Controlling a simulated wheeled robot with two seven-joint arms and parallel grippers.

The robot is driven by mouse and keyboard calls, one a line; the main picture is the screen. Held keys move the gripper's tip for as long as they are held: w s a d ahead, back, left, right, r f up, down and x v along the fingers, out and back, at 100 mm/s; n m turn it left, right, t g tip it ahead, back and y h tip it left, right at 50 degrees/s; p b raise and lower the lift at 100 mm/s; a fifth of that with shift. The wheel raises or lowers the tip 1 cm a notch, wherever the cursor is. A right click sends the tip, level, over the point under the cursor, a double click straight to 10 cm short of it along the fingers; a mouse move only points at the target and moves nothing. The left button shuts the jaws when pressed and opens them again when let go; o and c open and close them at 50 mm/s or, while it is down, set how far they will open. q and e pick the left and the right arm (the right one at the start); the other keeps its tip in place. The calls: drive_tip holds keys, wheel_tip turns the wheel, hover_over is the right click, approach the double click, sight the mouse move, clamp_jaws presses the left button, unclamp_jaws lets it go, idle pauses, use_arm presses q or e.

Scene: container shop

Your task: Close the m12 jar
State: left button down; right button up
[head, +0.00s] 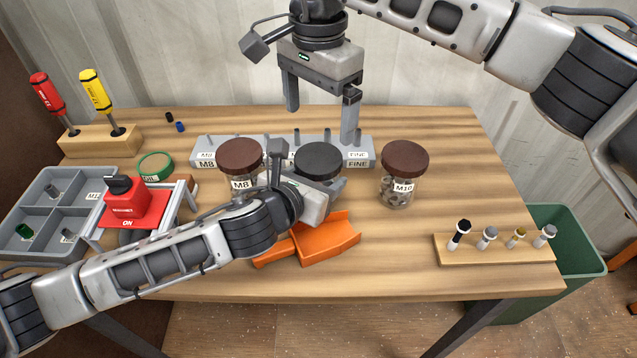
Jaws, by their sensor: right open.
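A jar with a black lid (318,160) stands in the middle of the table; its body and label are mostly hidden, so I cannot read m12 on it or tell how the lid sits. My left gripper (322,193) is low in front of this jar, its fingers hidden. My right gripper (322,110) points down above and behind the black lid, its two fingers apart with nothing between them. The M8 jar (241,166) with a brown lid is to the left, and the M10 jar (403,172) with a brown lid is to the right.
A grey labelled rack (367,150) runs behind the jars. An orange chute (330,240) lies in front. At left are a red switch box (135,205), a sorting tray (20,213) and screwdrivers (97,92). A bolt board (495,250) is at right. The table's right rear is clear.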

sight(318, 158)
wheel_tip(318, 158, down, 8)
drive_tip(key=shift+r, duration=0.1)
idle(0.4)
drive_tip(key=c, duration=1.1)
drive_tip(key=shift+o, duration=0.2)
drive_tip(key=m, duration=0.6)
drive_tip(key=shift+m, duration=0.4)
drive_tip(key=o, duration=1.1)
drive_tip(key=shift+s, duration=0.1)
